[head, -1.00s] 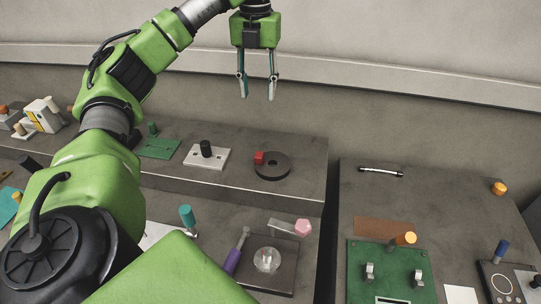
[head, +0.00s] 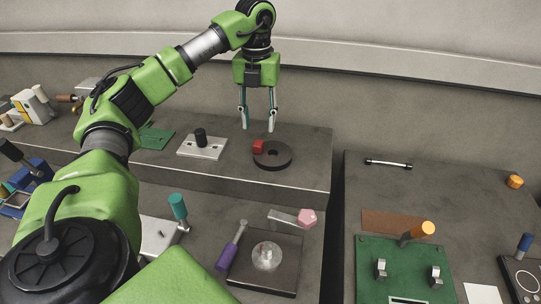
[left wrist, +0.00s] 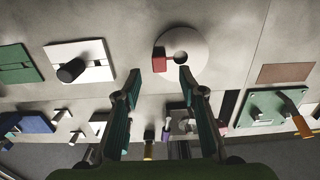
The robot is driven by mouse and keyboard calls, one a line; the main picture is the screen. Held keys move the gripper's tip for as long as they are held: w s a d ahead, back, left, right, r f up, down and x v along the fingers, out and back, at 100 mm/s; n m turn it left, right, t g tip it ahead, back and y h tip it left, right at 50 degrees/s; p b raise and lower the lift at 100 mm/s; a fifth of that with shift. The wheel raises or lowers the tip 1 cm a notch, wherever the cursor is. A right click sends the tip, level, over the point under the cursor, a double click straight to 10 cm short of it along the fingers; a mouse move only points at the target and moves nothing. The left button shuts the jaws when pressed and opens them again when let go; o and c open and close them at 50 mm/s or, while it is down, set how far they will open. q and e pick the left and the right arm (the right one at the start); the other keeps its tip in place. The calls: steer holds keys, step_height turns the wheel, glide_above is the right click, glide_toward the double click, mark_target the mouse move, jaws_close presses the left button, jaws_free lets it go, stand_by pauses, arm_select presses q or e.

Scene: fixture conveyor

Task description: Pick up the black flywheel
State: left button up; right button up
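The black flywheel (head: 283,160), a flat disc with a centre hole, lies on the raised grey shelf in the head view. In the left wrist view the flywheel (left wrist: 198,45) looks pale grey under glare. A small red block (head: 259,147) is at its left rim; I cannot tell whether it is attached. My left gripper (head: 257,128) points down, open and empty, above and slightly left of the flywheel, apart from it. In the left wrist view my gripper's fingers (left wrist: 160,73) are spread, with the red block showing beyond the gap. My right gripper is not in view.
A white plate with a black knob (head: 200,140) stands left of the flywheel. A wall (head: 420,120) runs behind the shelf. The lower bench holds a pink-ended part (head: 307,217), a purple-handled tool (head: 229,252) and a dark square base (head: 285,274). The shelf right of the flywheel is clear.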

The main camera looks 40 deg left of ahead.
mark_target(258, 143)
arm_select(q)
steer(key=shift+s+f+p, duration=0.15)
steer(key=shift+f+p, duration=0.2)
steer(key=shift+f, duration=1.3)
steer(key=shift+s+f+p, duration=0.1)
steer(key=shift+f+p, duration=0.2)
steer(key=shift+f, duration=1.3)
steer(key=shift+r, duration=0.1)
jaws_close()
